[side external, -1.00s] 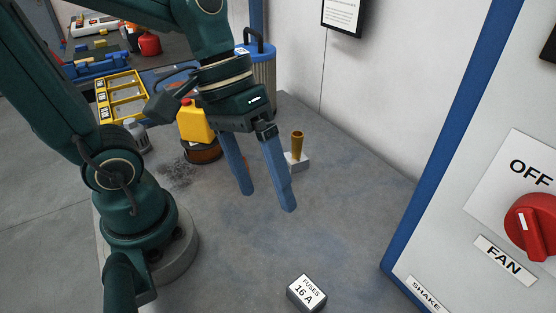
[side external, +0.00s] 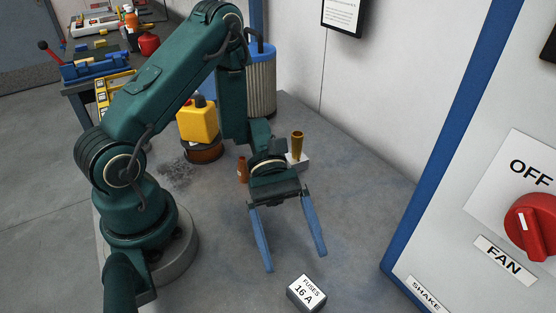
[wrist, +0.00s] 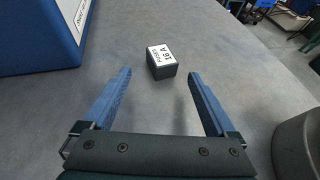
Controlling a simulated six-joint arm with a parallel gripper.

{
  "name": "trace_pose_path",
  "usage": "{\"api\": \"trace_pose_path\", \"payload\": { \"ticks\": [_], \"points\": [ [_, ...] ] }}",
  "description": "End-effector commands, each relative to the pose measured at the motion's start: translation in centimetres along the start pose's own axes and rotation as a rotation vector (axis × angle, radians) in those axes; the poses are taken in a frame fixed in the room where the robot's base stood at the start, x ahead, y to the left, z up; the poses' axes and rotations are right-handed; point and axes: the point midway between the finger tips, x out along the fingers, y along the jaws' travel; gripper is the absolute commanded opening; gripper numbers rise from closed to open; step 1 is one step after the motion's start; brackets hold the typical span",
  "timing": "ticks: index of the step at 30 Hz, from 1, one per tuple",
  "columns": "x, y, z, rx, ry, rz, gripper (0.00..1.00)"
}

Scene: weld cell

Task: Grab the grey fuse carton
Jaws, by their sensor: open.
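The grey fuse carton (side external: 306,293) is a small dark grey box with a white top label reading "FUSES 16 A". In the wrist view the carton (wrist: 161,62) lies ahead of the fingertips, roughly centred between the two fingers of my gripper (wrist: 160,72).
A control panel (side external: 480,200) with a red knob stands at the right. A brass cup on a white block (side external: 298,150), a brown bottle (side external: 242,170), a yellow can (side external: 198,122) and a blue-topped drum (side external: 260,85) stand behind. The surface around the carton is clear.

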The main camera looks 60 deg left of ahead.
Motion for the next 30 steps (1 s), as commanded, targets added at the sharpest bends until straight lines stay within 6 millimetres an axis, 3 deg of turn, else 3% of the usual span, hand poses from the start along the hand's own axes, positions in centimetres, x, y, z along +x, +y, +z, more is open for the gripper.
{"api": "trace_pose_path", "payload": {
  "ticks": [16,28,29,30],
  "points": [
    [4.6,-0.3,-0.1,-0.018,-0.011,-0.004,0.92],
    [5.2,-0.2,-0.2,-0.017,-0.009,0.000,0.92],
    [5.2,-0.2,-0.2,-0.017,-0.009,0.000,0.84],
    [5.2,-0.2,-0.2,-0.017,-0.009,0.000,0.69]
  ]
}}
